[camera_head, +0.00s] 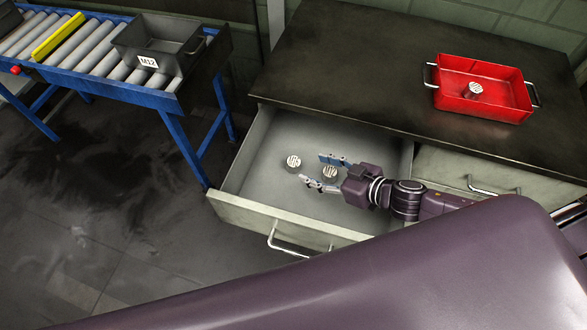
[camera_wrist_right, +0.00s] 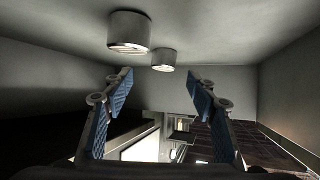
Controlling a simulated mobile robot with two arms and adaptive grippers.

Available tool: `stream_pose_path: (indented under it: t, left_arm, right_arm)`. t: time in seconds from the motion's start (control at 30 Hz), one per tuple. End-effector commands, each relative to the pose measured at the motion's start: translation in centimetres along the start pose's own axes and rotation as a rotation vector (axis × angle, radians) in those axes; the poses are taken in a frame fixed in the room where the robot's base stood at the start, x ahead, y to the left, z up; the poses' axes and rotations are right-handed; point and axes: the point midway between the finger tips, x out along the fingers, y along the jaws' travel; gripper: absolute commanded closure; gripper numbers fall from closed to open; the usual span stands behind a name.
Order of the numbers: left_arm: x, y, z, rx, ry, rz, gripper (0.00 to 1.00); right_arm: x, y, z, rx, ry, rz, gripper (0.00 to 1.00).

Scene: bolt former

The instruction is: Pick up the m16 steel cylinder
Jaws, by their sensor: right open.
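Two short steel cylinders stand in the open drawer (camera_head: 250,180); dark marks on their pale tops are too small to read. One cylinder (camera_head: 293,161) is left of my right gripper (camera_head: 312,168), beyond its fingertips. The other cylinder (camera_head: 329,172) shows between the two fingers, partly hidden. My right gripper is open with nothing gripped. In the right wrist view, which looks upside down, the larger cylinder (camera_wrist_right: 128,32) and the smaller cylinder (camera_wrist_right: 163,60) appear above the open fingers (camera_wrist_right: 160,85). My left gripper is not in view.
A red tray (camera_head: 506,72) on the dark cabinet top (camera_head: 350,65) holds another cylinder (camera_head: 475,89). A grey bin (camera_head: 190,60) labelled M12 sits on the blue-framed roller conveyor (camera_head: 95,55). Drawer walls surround the gripper; the drawer's left part is clear.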

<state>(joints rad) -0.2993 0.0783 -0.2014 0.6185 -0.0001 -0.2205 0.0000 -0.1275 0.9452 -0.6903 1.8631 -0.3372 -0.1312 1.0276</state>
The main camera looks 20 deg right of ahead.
Motion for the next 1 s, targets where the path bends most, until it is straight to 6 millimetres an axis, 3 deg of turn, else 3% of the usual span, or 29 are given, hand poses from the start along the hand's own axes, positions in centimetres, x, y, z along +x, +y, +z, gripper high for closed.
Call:
stream_pose_path:
  t: [0.37, 0.7, 1.0]
  left_arm:
    - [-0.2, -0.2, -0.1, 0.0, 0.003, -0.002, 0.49]
    - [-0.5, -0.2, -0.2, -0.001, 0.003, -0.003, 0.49]
    - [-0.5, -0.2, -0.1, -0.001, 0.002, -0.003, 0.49]
  right_arm:
    - [3.0, -0.2, -0.1, 0.001, 0.003, 0.0, 0.47]
    - [7.3, -0.7, 0.2, -0.001, 0.002, 0.001, 0.47]
    - [7.7, -0.7, 0.3, 0.0, 0.0, 0.0, 0.48]
